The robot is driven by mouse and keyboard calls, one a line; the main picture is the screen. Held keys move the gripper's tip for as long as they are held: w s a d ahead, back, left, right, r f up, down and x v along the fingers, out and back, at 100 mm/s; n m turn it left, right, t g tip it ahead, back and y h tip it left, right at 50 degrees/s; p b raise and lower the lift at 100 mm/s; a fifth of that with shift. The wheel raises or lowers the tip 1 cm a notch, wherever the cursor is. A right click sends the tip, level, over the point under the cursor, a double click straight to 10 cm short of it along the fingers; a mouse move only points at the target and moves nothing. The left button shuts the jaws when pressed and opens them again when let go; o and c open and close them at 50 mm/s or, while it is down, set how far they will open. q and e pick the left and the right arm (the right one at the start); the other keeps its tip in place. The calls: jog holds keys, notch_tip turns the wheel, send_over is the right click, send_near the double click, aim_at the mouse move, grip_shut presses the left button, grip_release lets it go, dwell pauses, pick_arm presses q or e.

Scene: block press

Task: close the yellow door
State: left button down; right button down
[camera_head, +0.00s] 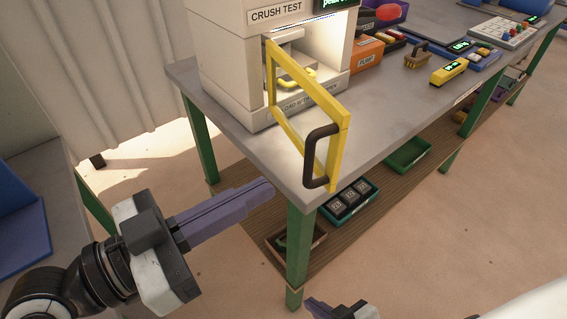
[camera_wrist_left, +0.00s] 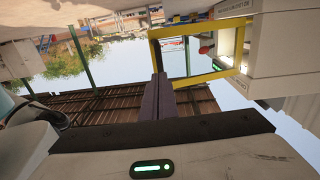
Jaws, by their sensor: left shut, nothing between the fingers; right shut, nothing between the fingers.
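The yellow door (camera_head: 309,121) is a yellow frame with a clear pane. It stands open, swung out from the front of the white crush test press (camera_head: 224,67). A dark handle (camera_head: 311,157) sits on its outer end. The door frame also shows in the left wrist view (camera_wrist_left: 154,50), beyond the fingers. My left gripper (camera_head: 268,187) is shut and empty, just left of and below the door's outer end, near the table's front corner and apart from the door. Its fingers show in the left wrist view (camera_wrist_left: 159,82). My right gripper (camera_head: 312,303) is shut, only partly in view at the bottom edge.
The press stands on a grey table (camera_head: 400,112) with green legs. An orange box (camera_head: 366,54), a yellow device (camera_head: 449,72) and other small items lie to the right. A lower wooden shelf holds a green tray (camera_head: 408,153) and a teal tray of weights (camera_head: 369,193).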

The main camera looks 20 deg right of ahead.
aim_at(305, 167)
pick_arm(q)
jog(key=shift+p+x, duration=0.6)
jog(key=shift+x, duration=2.2)
